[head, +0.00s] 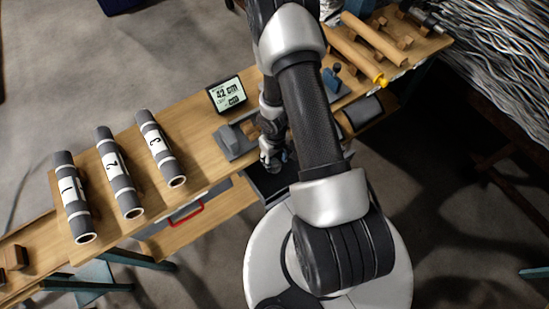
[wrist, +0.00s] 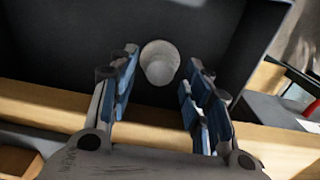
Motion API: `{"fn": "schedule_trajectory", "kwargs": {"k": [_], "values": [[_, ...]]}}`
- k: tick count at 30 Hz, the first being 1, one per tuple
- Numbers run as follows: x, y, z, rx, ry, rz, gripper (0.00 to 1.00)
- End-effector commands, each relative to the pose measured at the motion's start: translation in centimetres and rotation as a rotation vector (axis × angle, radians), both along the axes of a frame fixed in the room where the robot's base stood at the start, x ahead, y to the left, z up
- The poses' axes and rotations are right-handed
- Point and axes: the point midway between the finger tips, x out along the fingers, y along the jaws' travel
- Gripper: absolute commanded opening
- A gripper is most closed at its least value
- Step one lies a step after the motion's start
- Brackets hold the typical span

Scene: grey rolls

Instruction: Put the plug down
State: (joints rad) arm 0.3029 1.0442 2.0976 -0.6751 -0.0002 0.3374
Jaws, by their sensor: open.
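The pale grey, round plug (wrist: 160,62) stands in the dark tray (wrist: 60,45), between my fingertips in the wrist view. My gripper (wrist: 163,72) is open, with blue-padded fingers on both sides of the plug and a visible gap to each. In the head view my gripper (head: 273,158) reaches down at the dark tray (head: 262,186) by the bench's front edge. I cannot make out the plug there; my gripper and arm cover that spot.
Grey rolls marked 1 (head: 73,198), 2 (head: 119,175) and 3 (head: 160,149) lie on the bench at left. A display (head: 227,94) reading 42 cm stands behind my gripper. Wooden rolls (head: 352,52), one yellow-tipped, lie at back right. A red handle (head: 187,213) sits below the bench.

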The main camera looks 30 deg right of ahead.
Motion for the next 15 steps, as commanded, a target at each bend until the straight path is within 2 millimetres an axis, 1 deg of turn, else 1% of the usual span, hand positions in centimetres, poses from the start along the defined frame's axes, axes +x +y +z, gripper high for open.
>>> {"fn": "schedule_trajectory", "kwargs": {"k": [1, 15], "values": [[0.0, 0.0, 1.0, 0.000, 0.000, 0.000, 0.45], [0.0, 0.0, 8.1, 0.000, 0.000, -0.001, 0.45]]}}
